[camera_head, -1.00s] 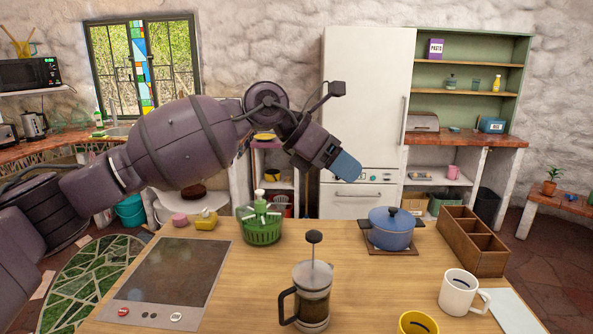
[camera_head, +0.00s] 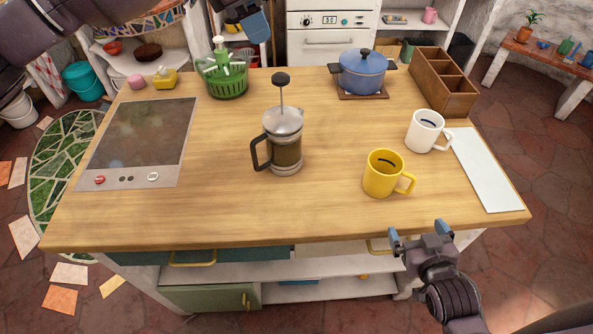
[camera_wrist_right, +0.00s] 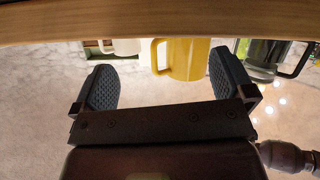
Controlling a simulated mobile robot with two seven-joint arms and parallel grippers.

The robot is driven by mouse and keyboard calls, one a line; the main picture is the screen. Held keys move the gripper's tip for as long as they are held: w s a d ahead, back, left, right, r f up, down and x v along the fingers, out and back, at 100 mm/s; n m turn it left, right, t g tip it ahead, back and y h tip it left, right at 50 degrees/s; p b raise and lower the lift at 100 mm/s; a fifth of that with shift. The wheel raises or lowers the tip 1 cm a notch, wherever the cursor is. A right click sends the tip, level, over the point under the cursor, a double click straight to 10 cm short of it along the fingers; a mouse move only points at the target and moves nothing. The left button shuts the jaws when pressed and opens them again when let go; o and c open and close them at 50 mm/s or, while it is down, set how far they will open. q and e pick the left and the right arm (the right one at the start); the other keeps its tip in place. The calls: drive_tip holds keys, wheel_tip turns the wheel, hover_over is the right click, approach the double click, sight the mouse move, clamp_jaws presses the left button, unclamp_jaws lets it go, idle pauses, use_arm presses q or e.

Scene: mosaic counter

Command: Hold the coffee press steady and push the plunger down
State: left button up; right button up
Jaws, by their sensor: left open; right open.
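The coffee press (camera_head: 285,152) stands upright on the wooden counter, with a glass body, metal lid and dark handle on its left. Its plunger rod is raised, topped by a black knob (camera_head: 281,80). My left gripper (camera_head: 254,22) is at the top of the head view, above and behind the press and apart from it; its jaws are partly cut off but open. My right gripper (camera_head: 419,233) is open and empty at the counter's front edge, right of the press. The right wrist view, which appears upside down, shows its spread fingers (camera_wrist_right: 165,90) and part of the press (camera_wrist_right: 262,52).
A yellow mug (camera_head: 382,176) stands between my right gripper and the press side of the counter. A white mug (camera_head: 425,132), blue pot (camera_head: 362,72), wooden box (camera_head: 443,88) and green basket (camera_head: 227,84) surround the area. The counter left of the press is clear up to the cooktop (camera_head: 140,140).

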drive_tip(key=w+a+r+n+t, duration=0.1)
drive_tip(key=w+r+n+t, duration=0.35)
drive_tip(key=r, duration=0.75)
drive_tip(key=w+a+r+n+t+y, duration=0.1)
drive_tip(key=w+a+r+n, duration=0.3)
drive_tip(key=w+a+n, duration=0.6)
drive_tip(key=n+g+y, duration=0.2)
drive_tip(key=n+y, duration=0.1)
drive_tip(key=n, duration=2)
approach(285, 148)
drive_tip(key=shift+m, duration=0.25)
drive_tip(key=w+f, duration=0.3)
drive_tip(key=shift+d+f, duration=0.25)
drive_tip(key=shift+w+a, duration=0.2)
drive_tip(key=shift+w, duration=0.25)
drive_tip(key=x, duration=0.9)
drive_tip(key=shift+w+a+f, duration=0.15)
drive_tip(key=shift+w+a, duration=0.05)
drive_tip(key=shift+w, duration=0.2)
